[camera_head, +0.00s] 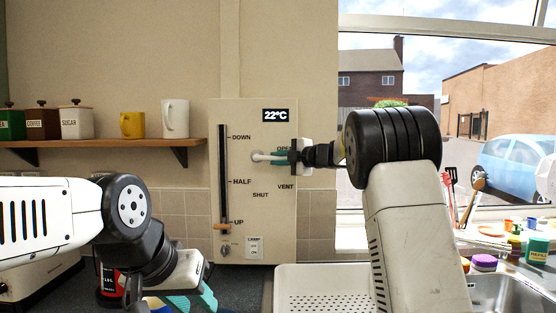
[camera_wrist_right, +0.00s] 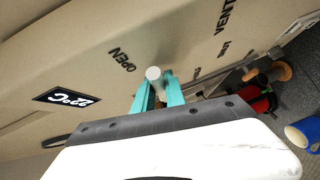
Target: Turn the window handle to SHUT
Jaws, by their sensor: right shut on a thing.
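The window handle (camera_head: 262,157) is a pale lever on the beige wall panel (camera_head: 240,215). It lies about level, its free end to the right, just under the word OPEN. VENT stands lower right and SHUT below. My right gripper (camera_head: 285,156) reaches it from the right, teal fingers shut on the handle's end. In the right wrist view the handle's round pale end (camera_wrist_right: 153,73) shows between the fingers (camera_wrist_right: 158,92), near OPEN. My left gripper (camera_head: 192,301) is low at the left, away from the panel, its teal fingers apart and partly cut off by the frame.
The panel also carries a slider (camera_head: 222,227) at UP and a small knob (camera_head: 224,250). A shelf (camera_head: 100,143) with canisters and mugs is on the left. A drainer (camera_head: 320,285) and sink lie below my right arm. A blue mug (camera_wrist_right: 303,135) shows in the wrist view.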

